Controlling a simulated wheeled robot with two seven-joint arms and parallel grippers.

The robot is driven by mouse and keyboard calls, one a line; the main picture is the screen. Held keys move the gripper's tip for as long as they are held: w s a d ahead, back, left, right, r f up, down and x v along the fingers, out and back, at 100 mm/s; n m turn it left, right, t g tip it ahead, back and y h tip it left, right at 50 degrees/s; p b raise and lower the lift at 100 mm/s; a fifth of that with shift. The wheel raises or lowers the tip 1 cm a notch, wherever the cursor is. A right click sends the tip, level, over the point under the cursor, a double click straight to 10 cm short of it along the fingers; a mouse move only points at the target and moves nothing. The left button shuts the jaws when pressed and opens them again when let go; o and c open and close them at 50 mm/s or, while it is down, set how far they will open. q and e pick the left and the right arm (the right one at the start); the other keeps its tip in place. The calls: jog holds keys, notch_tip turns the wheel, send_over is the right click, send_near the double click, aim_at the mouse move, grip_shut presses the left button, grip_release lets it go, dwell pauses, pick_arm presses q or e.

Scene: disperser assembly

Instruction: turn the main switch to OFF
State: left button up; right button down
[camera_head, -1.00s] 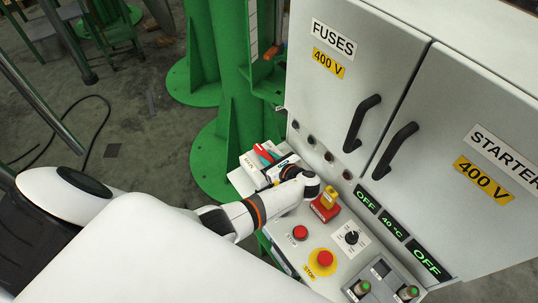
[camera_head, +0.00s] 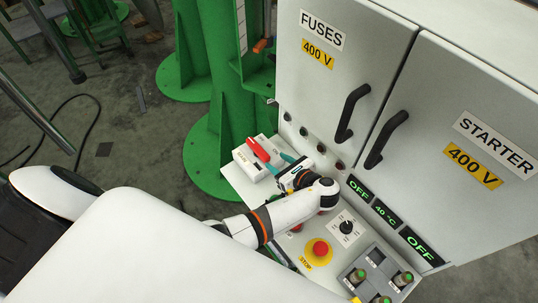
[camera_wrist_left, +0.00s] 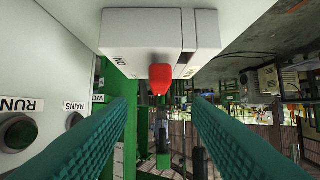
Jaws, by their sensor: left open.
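The main switch is a white box (camera_head: 246,165) with a red handle (camera_head: 260,149), at the far left end of the sloped control panel. My left gripper (camera_head: 281,163) is open, with its teal fingers just right of the red handle in the head view. In the left wrist view the red handle (camera_wrist_left: 160,78) sticks out from the white box (camera_wrist_left: 148,32), between the lines of the two open fingers and apart from both. An "ON" mark shows beside the handle there. My right gripper is not in view.
A grey cabinet (camera_head: 352,62) with two black door handles rises behind the panel. A red stop button (camera_head: 320,248) on yellow, a black knob (camera_head: 346,227) and green-topped switches lie nearer me. A green steel column (camera_head: 226,135) stands behind the main switch.

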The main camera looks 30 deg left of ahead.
pick_arm(q)
jog(key=shift+v, duration=1.25)
